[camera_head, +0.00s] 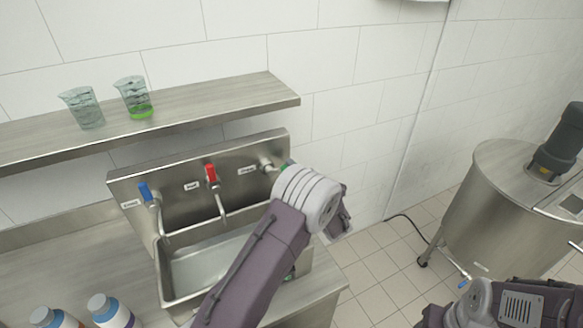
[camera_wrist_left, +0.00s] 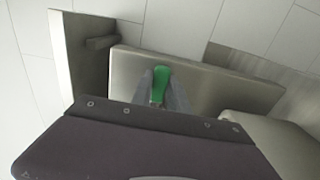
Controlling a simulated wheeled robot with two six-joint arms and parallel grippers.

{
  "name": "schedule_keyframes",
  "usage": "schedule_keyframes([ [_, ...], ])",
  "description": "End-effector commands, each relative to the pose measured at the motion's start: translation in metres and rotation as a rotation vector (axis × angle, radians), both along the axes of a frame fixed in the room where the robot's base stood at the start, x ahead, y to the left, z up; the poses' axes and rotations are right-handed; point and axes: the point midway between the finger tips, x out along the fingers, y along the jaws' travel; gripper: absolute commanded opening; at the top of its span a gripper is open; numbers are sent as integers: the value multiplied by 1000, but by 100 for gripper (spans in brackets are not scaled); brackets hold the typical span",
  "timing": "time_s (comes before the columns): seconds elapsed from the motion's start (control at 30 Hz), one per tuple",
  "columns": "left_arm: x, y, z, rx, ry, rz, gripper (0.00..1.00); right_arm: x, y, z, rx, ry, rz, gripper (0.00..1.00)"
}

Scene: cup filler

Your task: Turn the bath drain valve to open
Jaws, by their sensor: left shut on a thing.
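The green valve handle (camera_wrist_left: 160,80) shows in the left wrist view, between the two fingers of my left gripper (camera_wrist_left: 158,94), which is shut on it. My left wrist hides most of the handle and the fingers there. The handle's exact turn angle cannot be told. My right arm shows at the lower right of the head view, but its gripper does not.
The sink (camera_head: 168,290) has a blue-handled tap (camera_head: 145,191) and a red-handled tap (camera_head: 211,173). Two beakers (camera_head: 82,107) (camera_head: 134,97) stand on the shelf (camera_head: 200,112) above, one with green liquid. Bottles (camera_head: 105,309) stand at the lower left. A steel tank (camera_head: 485,220) stands at the right.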

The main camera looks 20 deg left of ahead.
Motion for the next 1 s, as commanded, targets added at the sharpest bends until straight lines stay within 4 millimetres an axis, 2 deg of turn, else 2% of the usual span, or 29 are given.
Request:
schedule_keyframes([
  [0.3,-1,-1,-5,1,15,-3,0,0,0,-1,0,0,0,58],
  [0.33,-1,-1,-5,1,15,-3,23,0,0,-1,0,0,0,58],
  [0.4,-1,-1,-5,1,15,-3,42,0,0,-1,0,0,0,58],
  [0.73,-2,-2,-3,1,7,-2,42,0,0,-1,0,0,0,58],
  [0.83,-10,-14,-4,2,7,-5,42,0,0,-7,0,0,0,58],
  [1.0,-35,-45,-5,1,7,-8,42,0,0,-17,0,0,0,58],
])
